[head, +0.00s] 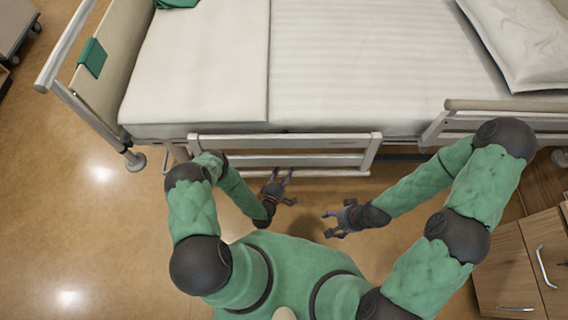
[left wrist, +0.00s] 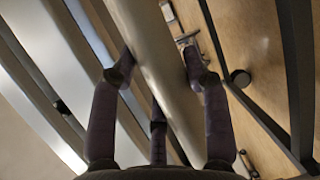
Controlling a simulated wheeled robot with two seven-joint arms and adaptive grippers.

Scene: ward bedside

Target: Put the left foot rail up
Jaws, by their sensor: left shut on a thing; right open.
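The left foot rail (head: 285,143), a pale frame with several long bars, is along the near side of the bed, its top bar near the mattress edge. My right gripper (head: 327,224) is open and empty above the floor, to the right of my left gripper and apart from the rail.
The bed's mattress (head: 350,65) lies behind the rail. A head-side rail (head: 510,105) is to the right, close to my right arm. The footboard (head: 100,60) is at left. A wooden cabinet (head: 515,265) stands at lower right.

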